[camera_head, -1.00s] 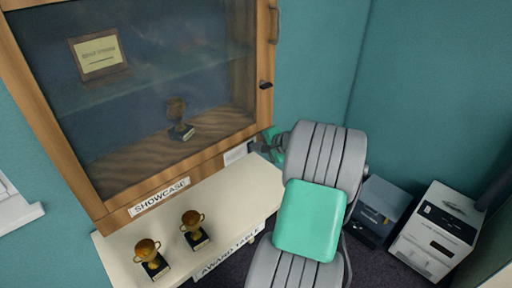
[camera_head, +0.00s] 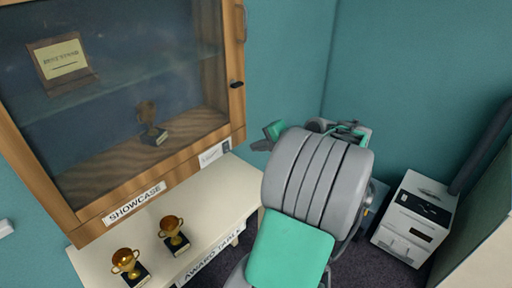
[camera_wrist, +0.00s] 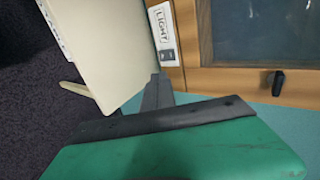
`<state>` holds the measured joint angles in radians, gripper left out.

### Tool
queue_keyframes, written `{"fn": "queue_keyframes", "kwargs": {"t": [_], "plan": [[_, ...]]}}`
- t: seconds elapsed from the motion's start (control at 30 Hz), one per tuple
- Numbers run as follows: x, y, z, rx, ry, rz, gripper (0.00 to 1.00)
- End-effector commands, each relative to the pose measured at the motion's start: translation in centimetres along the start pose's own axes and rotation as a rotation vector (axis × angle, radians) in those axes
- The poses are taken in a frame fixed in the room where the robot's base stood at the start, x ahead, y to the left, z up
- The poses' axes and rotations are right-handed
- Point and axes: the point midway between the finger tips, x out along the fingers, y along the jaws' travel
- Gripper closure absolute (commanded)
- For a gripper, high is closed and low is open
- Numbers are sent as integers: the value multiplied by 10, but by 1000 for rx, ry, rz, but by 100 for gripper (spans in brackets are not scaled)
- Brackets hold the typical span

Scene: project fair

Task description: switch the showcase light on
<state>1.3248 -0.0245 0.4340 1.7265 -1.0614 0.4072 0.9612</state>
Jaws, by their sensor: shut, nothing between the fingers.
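The showcase (camera_head: 150,195) is a wooden cabinet with a shut glass door and a dim inside. A white plate (camera_head: 211,154) sits at its lower right, with a small grey switch (camera_head: 227,146) at the plate's right end. In the wrist view the plate reads LIGHT (camera_wrist: 162,20), and the switch (camera_wrist: 168,54) shows below the word. My gripper (camera_head: 258,145) is just right of the plate in the head view, apart from it and empty. In the wrist view its dark fingers (camera_wrist: 158,92) are together, their tips a little below the switch. The switch's position is too small to tell.
The cream award table (camera_head: 222,193) stands below the showcase with two trophies (camera_head: 173,234) on it. A black door latch (camera_head: 237,85) sticks out from the frame. A white box-shaped device (camera_head: 415,220) stands at the right. Teal walls form the corner behind my arm.

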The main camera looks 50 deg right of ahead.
Motion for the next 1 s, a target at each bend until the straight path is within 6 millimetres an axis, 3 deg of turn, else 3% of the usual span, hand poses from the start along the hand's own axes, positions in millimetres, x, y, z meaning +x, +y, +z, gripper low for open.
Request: {"fn": "queue_keyframes", "kwargs": {"t": [0.07, 0.17, 0.27, 0.37, 0.4, 0.5, 0.6, 0.77, 1.0], "plan": [[2, -1, 3, -10, -3, 5, 100], [15, -11, 28, -94, -29, 49, 100], [38, -23, 87, -289, -88, 144, 100], [51, -28, 167, -569, -166, 257, 100], [50, -25, 199, -685, -199, 298, 100], [35, -10, 270, -968, -279, 379, 100], [11, 13, 318, -1206, -350, 432, 100], [-19, 42, 353, -1439, -423, 468, 100], [-26, 52, 358, -1495, -443, 481, 100]]}}
